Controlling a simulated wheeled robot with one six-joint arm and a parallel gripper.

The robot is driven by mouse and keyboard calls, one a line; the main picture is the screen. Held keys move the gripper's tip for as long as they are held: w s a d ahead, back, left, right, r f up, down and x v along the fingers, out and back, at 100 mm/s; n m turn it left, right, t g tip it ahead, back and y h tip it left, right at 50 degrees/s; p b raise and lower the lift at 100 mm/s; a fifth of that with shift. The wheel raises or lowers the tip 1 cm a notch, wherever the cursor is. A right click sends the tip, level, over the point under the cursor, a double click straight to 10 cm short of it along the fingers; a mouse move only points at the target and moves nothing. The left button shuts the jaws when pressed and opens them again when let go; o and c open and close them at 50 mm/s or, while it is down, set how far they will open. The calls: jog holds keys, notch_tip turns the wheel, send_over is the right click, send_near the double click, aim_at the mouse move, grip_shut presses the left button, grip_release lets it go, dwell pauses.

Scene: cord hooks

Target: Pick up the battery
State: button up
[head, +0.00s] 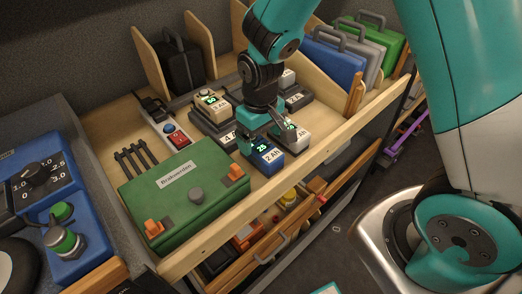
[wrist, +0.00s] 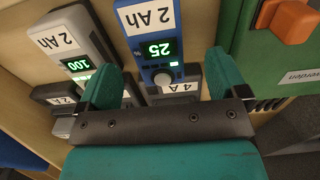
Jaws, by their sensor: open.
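Several batteries stand on the wooden shelf. A blue battery (head: 268,157) marked 2 Ah, with a green 25 display, is nearest the shelf's front edge. A grey battery (head: 296,136), also marked 2 Ah, is just to its right; in the wrist view (wrist: 75,45) it reads 100. A beige battery (head: 211,103) is further back, on a dark charger. My gripper (head: 262,134) is open and pointed down, just above and behind the blue battery. In the wrist view the blue battery (wrist: 155,35) lies between the lines of my two fingers; I cannot tell whether they touch it.
A green case (head: 185,190) with orange latches is left of the blue battery. Dark chargers (wrist: 172,87) are behind it. A power strip (head: 170,132) is at the back. The wooden front lip (head: 300,168) runs close in front. Upright cases (head: 335,62) stand at the right.

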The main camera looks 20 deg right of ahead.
aim_at(261, 146)
jog(key=shift+w+d+f+p, duration=0.1)
jog(key=shift+f+p, duration=0.35)
jog(key=shift+f, duration=1.05)
jog(key=shift+d+f+p, duration=0.1)
jog(key=shift+f+p, duration=0.35)
jog(key=shift+f, duration=1)
jog(key=shift+c, duration=0.2)
jog(key=c, duration=1.3)
jog(key=shift+o, duration=0.2)
jog(key=shift+r, duration=0.1)
